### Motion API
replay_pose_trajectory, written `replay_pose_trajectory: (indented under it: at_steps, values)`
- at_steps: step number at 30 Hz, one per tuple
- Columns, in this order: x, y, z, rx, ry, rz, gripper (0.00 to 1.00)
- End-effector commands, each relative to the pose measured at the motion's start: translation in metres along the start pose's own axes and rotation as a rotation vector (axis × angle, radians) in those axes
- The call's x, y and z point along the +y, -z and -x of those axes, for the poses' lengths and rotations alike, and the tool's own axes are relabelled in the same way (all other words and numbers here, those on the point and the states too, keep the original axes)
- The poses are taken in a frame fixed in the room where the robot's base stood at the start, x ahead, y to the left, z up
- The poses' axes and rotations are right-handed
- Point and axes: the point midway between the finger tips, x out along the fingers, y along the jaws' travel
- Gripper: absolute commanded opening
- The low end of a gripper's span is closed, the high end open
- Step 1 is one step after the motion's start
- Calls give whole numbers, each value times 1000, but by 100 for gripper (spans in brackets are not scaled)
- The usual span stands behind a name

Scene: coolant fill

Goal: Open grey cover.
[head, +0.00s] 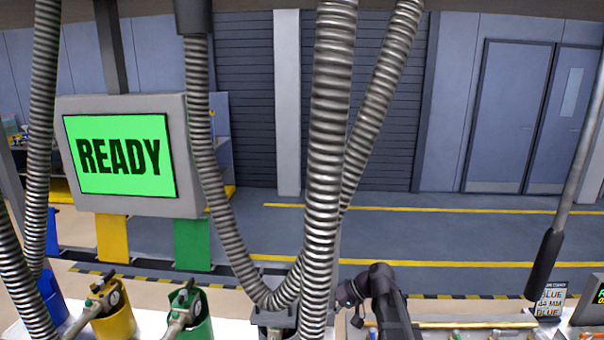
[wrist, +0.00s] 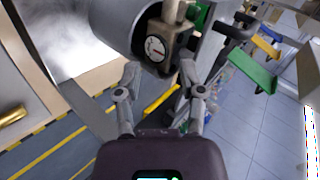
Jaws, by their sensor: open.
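I cannot single out the grey cover for certain. In the wrist view a large grey cylinder (wrist: 115,22) is at the top, with a fitting bearing a round gauge (wrist: 155,48) beside it. My gripper (wrist: 160,72) is open, its two fingers spread below the gauge, with nothing visibly held. Whether the fingers touch the fitting is unclear. In the head view my gripper (head: 350,293) is at the bottom centre, right of the thick hoses, its fingertips hard to see. A grey block (head: 274,318) stands just left of it, partly hidden by a hose.
Ribbed metal hoses (head: 328,130) hang across the head view. Yellow (head: 118,323) and green (head: 201,328) holders with gauge fittings stand at lower left, with a blue one (head: 50,298). A screen (head: 120,155) reads READY. A dark-ended rod (head: 543,262) hangs at right.

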Motion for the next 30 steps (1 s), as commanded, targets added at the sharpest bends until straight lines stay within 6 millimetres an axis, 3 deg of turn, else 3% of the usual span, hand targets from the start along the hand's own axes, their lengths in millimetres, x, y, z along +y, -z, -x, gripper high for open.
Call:
replay_pose_trajectory:
  at_steps: [1, 8, 18, 24, 30]
  values:
    - [12, -18, -7, -13, -59, -8, 51]
    - [62, -70, -15, -60, -343, -54, 51]
    - [122, -135, -1, -90, -736, -102, 51]
    - [136, -151, 10, -91, -854, -113, 51]
    - [138, -153, 12, -90, -876, -115, 51]
